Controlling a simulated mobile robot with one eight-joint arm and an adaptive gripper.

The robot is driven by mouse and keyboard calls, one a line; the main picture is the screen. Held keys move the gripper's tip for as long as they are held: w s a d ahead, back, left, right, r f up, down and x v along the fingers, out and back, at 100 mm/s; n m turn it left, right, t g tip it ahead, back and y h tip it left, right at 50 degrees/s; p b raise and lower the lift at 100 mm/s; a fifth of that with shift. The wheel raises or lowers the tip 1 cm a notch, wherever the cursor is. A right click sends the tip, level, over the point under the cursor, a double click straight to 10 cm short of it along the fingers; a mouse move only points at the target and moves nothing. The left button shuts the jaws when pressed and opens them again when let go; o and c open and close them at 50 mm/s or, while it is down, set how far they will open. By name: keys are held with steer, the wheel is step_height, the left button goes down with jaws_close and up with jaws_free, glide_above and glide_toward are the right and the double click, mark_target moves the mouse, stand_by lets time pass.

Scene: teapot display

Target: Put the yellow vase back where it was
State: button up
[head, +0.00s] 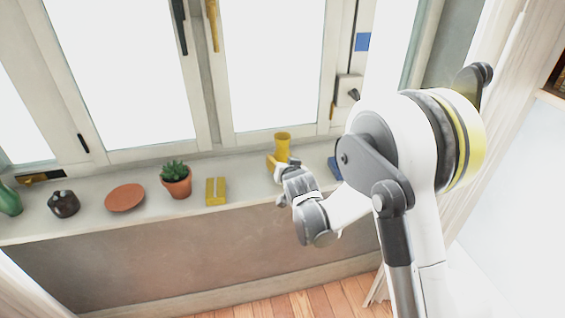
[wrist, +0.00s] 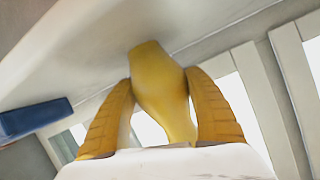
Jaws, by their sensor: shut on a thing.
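The yellow vase (head: 282,144) is upright at the right part of the window sill (head: 100,222), close to the window. My gripper (head: 278,165) reaches it from the front and is shut on it. In the wrist view, the vase (wrist: 160,85) sits between the two yellow ribbed fingers of my gripper (wrist: 159,80). That view is upside down, with the pale sill surface (wrist: 90,50) above. The vase's base is at or very near the sill; I cannot tell if it touches. My gripper hides the vase's lower part in the head view.
Along the sill stand a green vase (head: 9,201), a dark pot (head: 64,204), a terracotta plate (head: 125,198), a potted succulent (head: 176,181) and a yellow box (head: 215,191). A blue object (head: 335,168) lies right of my gripper. Window frames stand close behind.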

steer(key=o, duration=1.4)
steer(key=shift+s+r, duration=0.15)
steer(key=shift+r, duration=0.05)
steer(key=s+d+r+g+h+p, duration=0.1)
steer(key=s+d+r, duration=0.45)
steer(key=s, duration=0.35)
steer(key=s+d+r+g+h+p, duration=0.15)
steer(key=s+d+r, duration=0.25)
steer(key=s+d, duration=0.4)
steer(key=s+d+r+g+p, duration=0.15)
steer(key=s+d+r, duration=0.35)
steer(key=s, duration=0.5)
steer(key=s+d, duration=0.1)
steer(key=s, duration=0.3)
steer(key=s+d+g, duration=0.1)
steer(key=s, duration=0.3)
steer(key=s+d+g, duration=0.1)
steer(key=s, duration=0.2)
steer(key=shift+s+f+n+h, duration=0.25)
steer(key=shift+s+n, duration=0.05)
steer(key=shift+s, duration=0.1)
